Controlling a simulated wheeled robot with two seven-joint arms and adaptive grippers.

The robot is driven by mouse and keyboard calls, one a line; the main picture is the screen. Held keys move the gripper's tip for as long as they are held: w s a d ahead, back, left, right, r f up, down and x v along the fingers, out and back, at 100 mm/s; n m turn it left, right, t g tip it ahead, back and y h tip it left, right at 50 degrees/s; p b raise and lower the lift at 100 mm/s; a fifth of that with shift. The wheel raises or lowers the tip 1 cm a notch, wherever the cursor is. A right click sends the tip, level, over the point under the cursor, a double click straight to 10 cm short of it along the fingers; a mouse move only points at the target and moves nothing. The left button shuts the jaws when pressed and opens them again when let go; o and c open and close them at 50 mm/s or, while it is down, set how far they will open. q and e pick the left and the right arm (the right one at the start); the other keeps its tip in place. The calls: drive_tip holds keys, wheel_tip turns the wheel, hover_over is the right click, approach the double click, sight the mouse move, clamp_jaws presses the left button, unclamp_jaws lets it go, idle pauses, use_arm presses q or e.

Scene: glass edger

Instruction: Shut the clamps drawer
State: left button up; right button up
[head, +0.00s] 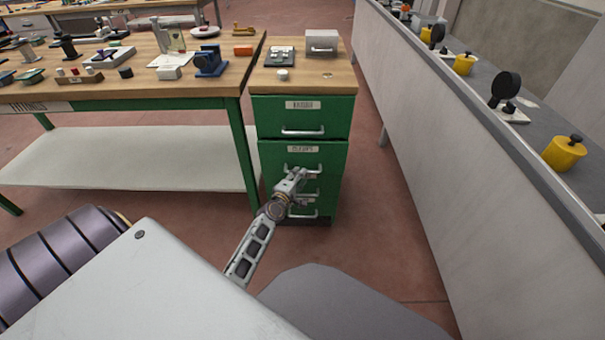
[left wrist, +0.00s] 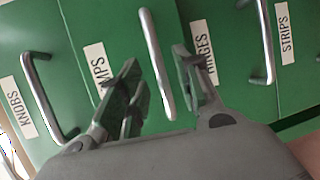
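The clamps drawer (head: 275,155) is the second front down in the green cabinet, under the knobs drawer. Its label is partly covered in the left wrist view, where the drawer front (left wrist: 90,25) and its silver bar handle (left wrist: 152,50) fill the middle. I cannot tell how far the drawer stands out. My left gripper (head: 297,174) is in front of the cabinet at this drawer's handle, covering part of the lower fronts. In the left wrist view its fingers (left wrist: 160,85) are spread, one on each side of the handle, and contact is unclear. My right gripper is not in view.
The knobs drawer (head: 275,112) is above; hinges (left wrist: 225,75) and strips (left wrist: 300,65) drawers are below. The cabinet's wooden top (head: 345,78) holds small items. A workbench (head: 130,92) stands left; a long grey counter (head: 440,140) runs along the right. Red floor (head: 375,220) lies between.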

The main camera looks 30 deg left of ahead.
use_arm(q)
drive_tip(key=shift+b+x, duration=0.4)
drive_tip(key=shift+x, duration=1.55)
clamp_jaws()
